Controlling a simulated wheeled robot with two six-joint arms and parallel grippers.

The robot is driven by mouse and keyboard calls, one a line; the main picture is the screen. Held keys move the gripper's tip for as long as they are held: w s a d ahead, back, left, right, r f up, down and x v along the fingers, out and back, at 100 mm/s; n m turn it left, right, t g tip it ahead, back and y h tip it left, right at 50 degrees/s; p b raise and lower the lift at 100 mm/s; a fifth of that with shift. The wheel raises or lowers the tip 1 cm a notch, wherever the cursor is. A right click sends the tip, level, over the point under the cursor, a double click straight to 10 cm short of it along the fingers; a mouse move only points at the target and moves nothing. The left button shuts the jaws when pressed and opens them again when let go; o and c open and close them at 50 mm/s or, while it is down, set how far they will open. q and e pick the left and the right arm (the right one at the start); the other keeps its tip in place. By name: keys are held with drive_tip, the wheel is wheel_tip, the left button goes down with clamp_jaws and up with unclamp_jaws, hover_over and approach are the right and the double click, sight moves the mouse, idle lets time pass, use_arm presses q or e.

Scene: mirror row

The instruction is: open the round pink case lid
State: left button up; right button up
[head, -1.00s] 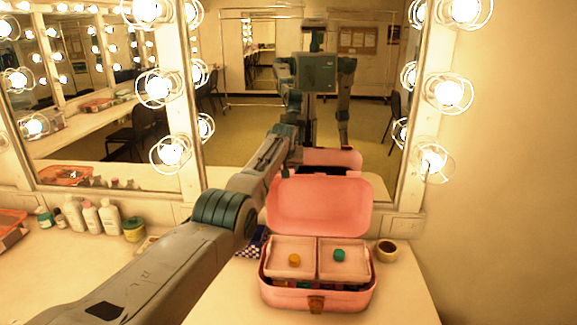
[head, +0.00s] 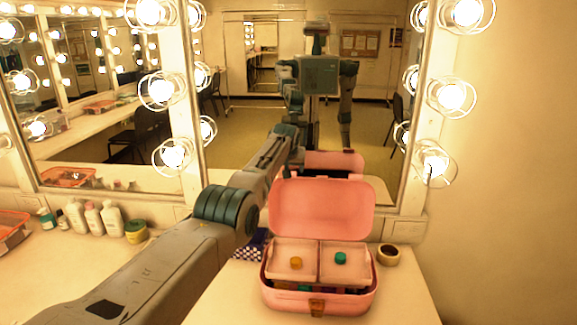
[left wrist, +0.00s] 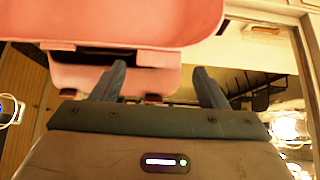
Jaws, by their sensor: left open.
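The pink case (head: 275,297) stands on the counter at the right in the head view, boxy with rounded corners. Its lid (head: 322,210) stands raised at the back, leaning away. Two tray compartments show inside, with an orange pot (head: 296,263) in the left one and a teal pot (head: 340,258) in the right one. My left arm reaches in from the left and passes behind the lid's left side. My left gripper (left wrist: 160,77) shows in the left wrist view, its two fingers apart with nothing clearly held. Pink surfaces lie just beyond the fingers.
A large mirror (head: 235,150) stands behind the case and reflects me and the lid's back. A small round jar (head: 388,255) sits right of the case. Bottles (head: 94,218) and a yellow tub (head: 135,231) line the left counter. Bulbs flank the mirror.

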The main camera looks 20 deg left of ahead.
use_arm(q)
drive_tip(key=shift+r, duration=0.1)
drive_tip(key=b+v, duration=0.3)
drive_tip(key=v, duration=0.8)
idle(0.5)
